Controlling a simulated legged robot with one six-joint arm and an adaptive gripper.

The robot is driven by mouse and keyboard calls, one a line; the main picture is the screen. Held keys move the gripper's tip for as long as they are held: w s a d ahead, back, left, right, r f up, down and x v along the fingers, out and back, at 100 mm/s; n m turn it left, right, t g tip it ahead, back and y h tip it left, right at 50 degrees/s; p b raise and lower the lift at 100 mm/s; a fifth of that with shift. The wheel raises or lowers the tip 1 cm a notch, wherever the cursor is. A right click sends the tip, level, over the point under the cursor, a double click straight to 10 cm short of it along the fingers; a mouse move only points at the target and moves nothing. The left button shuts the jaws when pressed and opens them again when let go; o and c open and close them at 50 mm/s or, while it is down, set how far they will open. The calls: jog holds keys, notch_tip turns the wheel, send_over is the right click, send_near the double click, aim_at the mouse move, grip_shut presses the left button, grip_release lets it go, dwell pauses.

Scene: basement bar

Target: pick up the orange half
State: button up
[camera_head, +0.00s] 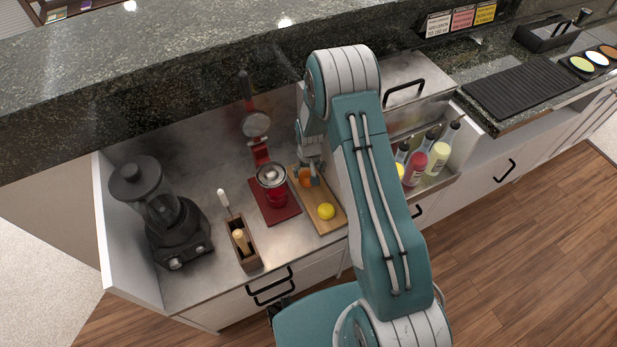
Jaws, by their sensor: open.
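The orange half (305,178) lies on the far part of a wooden cutting board (331,221). It is partly hidden behind my gripper. A yellow lemon (326,211) sits on the near part of the same board. My gripper (314,178) points down at the right side of the orange half, very close to it. The gripper is open. I cannot tell whether its fingers are around the orange half or only beside it, nor whether they touch it.
A red juicer (272,184) on a red mat (285,213) stands left of the board. A wooden holder (247,256) and black blender (170,221) are farther left. Several bottles (415,167) stand in a rack at right. The raised granite counter (200,77) runs behind.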

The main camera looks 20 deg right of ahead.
notch_tip(320, 180, down, 2)
jog(key=shift+a+f, duration=0.3)
jog(key=shift+a, duration=0.05)
jog(key=shift+d, duration=0.15)
jog(key=c, duration=0.9)
